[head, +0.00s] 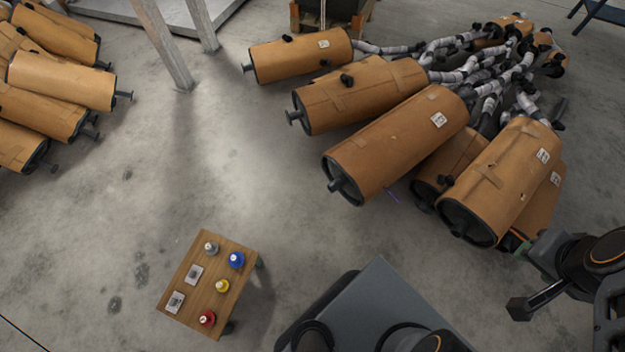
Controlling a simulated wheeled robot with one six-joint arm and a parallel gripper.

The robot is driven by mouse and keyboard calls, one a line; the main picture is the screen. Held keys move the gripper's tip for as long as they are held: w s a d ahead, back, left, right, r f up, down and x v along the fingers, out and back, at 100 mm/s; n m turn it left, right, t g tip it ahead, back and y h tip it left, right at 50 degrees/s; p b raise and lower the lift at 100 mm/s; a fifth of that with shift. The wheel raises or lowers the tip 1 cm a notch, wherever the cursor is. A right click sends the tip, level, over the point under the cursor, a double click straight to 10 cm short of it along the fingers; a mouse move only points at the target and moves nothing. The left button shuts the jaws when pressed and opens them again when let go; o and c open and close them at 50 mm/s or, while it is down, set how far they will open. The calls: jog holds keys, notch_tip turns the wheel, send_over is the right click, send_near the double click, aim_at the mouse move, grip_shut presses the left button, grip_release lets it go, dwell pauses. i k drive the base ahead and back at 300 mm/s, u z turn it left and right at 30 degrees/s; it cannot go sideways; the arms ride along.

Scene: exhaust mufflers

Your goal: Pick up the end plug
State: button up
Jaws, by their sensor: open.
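No single end plug stands out for certain. Dark plugs with short stems show on the ends of several brown-wrapped mufflers, such as the plug (344,187) on the front end of the large middle muffler (395,142). Small capped pieces stand on a low wooden table (196,258): a blue one (236,260), a yellow one (222,286), a red one (207,319) and a grey one (211,248). My gripper (517,275) is at the lower right, open, near the front of the right-hand mufflers and well away from the wooden table. Nothing shows between its fingers.
Another pile of mufflers (62,82) lies at the upper left. Wrapped pipes (485,62) tangle at the upper right. Metal legs (163,45) stand at the top.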

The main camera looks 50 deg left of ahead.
aim_at(207, 318)
jog(key=u, duration=4.25)
jog(key=k, duration=0.5)
jog(key=u, duration=0.6)
jog(key=i, duration=1.05)
jog(key=z, duration=0.6)
